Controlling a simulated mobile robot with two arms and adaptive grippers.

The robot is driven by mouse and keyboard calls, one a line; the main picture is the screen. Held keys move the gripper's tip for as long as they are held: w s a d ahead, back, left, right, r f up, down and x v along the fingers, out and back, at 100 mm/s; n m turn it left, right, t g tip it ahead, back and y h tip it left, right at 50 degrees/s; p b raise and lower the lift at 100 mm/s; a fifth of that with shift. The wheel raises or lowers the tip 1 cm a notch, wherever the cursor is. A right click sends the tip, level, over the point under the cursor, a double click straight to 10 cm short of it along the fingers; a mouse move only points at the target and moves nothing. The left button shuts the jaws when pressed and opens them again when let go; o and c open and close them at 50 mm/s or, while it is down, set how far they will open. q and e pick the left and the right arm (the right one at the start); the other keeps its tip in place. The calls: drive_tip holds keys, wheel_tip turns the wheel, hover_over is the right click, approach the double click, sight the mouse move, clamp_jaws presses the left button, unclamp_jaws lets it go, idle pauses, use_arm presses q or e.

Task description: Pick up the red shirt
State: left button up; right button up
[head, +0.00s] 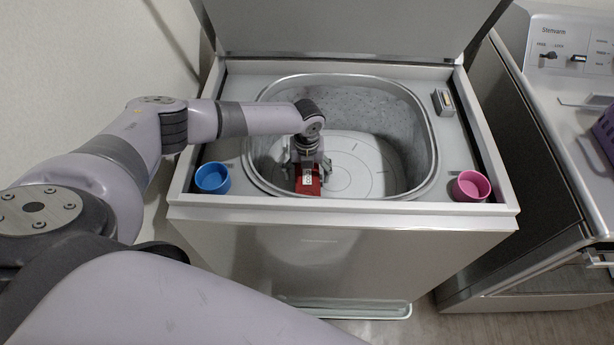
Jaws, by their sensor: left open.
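My left arm reaches over the open topload washer (345,211), and my left gripper (307,176) points down inside the drum (375,185). Its grey fingers stand apart. A small red patch with a pale marking (309,181) shows at the gripper, low in the front part of the drum. I cannot tell whether it is the red shirt or part of the gripper. No other red cloth shows. The gripper and the drum's front wall hide part of the drum floor. My right gripper is out of view.
The lid (350,28) stands raised at the back. A blue cup (212,178) sits at the rim's front left, a pink cup (470,187) at the front right. A second machine (570,130) stands to the right. A wall is at left.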

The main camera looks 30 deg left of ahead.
use_arm(q)
drive_tip(key=shift+f, duration=0.3)
drive_tip(key=shift+c, duration=0.4)
drive_tip(key=c, duration=1.3)
drive_tip(key=shift+r, duration=0.1)
drive_tip(key=shift+c, duration=0.5)
drive_tip(key=shift+r, duration=0.1)
